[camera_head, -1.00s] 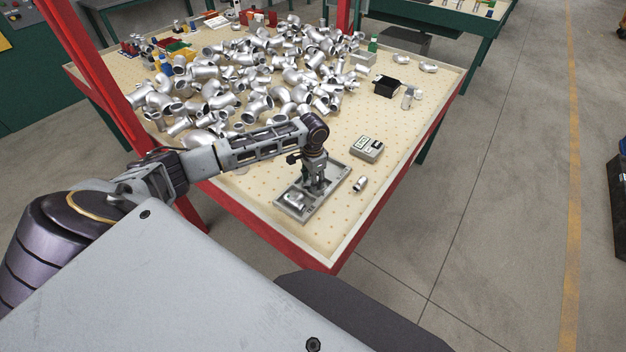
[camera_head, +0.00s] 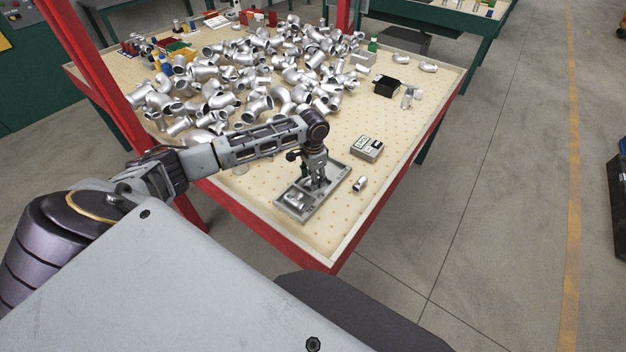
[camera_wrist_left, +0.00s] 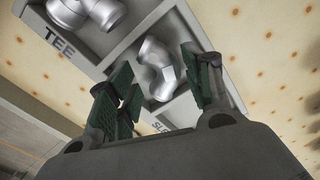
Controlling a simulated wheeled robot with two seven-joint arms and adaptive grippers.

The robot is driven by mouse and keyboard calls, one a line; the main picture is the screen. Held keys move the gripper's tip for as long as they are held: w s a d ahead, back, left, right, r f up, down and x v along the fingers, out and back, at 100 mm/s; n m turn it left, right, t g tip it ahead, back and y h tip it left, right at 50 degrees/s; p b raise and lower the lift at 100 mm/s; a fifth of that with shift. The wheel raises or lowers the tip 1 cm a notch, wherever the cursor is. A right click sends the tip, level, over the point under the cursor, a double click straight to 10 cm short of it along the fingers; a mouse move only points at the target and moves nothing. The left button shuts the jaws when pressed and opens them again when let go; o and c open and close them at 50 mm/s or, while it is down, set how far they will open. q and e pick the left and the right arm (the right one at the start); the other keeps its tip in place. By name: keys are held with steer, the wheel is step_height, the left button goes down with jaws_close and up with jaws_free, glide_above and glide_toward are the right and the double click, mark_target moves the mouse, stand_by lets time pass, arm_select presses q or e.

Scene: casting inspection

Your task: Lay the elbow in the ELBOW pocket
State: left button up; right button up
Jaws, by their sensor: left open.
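The grey tray (camera_head: 336,181) lies on the table's near part. In the left wrist view, its edge reads TEE (camera_wrist_left: 58,48), and another label is partly hidden and starts with SL. The silver elbow (camera_wrist_left: 156,72) lies in the tray's middle pocket, whose own label I cannot see. My left gripper (camera_head: 319,186) is low over the tray. In the left wrist view, its green-padded fingers (camera_wrist_left: 165,90) are open, one on each side of the elbow, with gaps visible. A silver fitting (camera_wrist_left: 92,10) sits in the TEE pocket. My right gripper is not in view.
A small silver fitting (camera_head: 360,184) stands on the table right of the tray. A grey box device (camera_head: 367,148) is behind it. A big heap of silver fittings (camera_head: 255,105) covers the table's back left. The front right corner of the table is clear.

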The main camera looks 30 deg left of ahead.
arm_select(q)
step_height(320, 180, up, 11)
stand_by(0.5)
